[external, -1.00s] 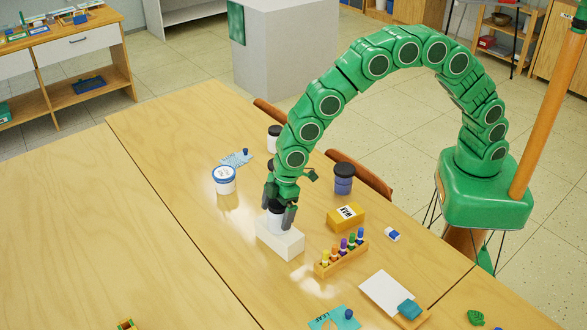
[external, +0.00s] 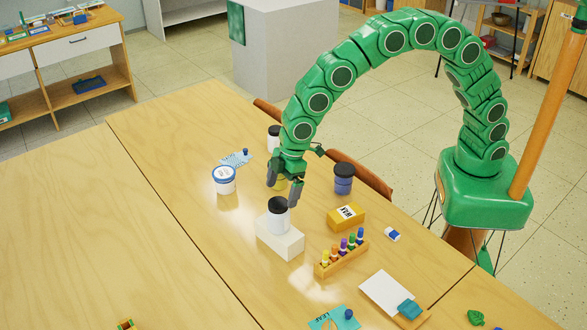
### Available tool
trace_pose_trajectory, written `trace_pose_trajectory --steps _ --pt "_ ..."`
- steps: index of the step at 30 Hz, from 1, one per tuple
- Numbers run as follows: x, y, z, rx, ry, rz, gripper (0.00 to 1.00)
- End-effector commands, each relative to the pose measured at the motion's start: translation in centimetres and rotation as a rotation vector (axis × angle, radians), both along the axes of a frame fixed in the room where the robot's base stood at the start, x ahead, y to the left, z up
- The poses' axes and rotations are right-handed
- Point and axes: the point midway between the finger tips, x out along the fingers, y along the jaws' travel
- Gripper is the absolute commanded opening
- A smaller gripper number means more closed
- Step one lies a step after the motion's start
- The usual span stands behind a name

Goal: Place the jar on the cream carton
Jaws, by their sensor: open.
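The white jar with a black lid (external: 278,218) stands upright on top of the cream carton (external: 287,246), toward the carton's far left end. The carton lies flat on the wooden table. My gripper (external: 282,193) is open and empty, just above and behind the jar's lid, with its fingers pointing down. A gap shows between the fingers and the jar. Something yellowish behind the fingers is partly hidden.
A white tub with a blue rim (external: 224,181) stands left of my gripper. A blue jar with a dark lid (external: 344,179), a yellow box (external: 346,217) and a wooden rack of colored bottles (external: 341,259) stand to the right.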

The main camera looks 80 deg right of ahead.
Motion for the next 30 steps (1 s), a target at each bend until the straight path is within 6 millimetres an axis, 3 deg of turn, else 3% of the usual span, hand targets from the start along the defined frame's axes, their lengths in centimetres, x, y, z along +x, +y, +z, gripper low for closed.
trace_pose_trajectory --steps 7,19,23,30 --pt "-0.7 -0.6 3.4 0.001 -0.002 0.0 1.0" --pt "-1.2 -1.3 4.5 -0.001 0.005 -0.009 1.0" --pt "-2.6 -3.3 5.9 -0.006 0.02 -0.038 1.0" --pt "-7.3 -8.8 8.8 -0.027 0.074 -0.128 1.0"
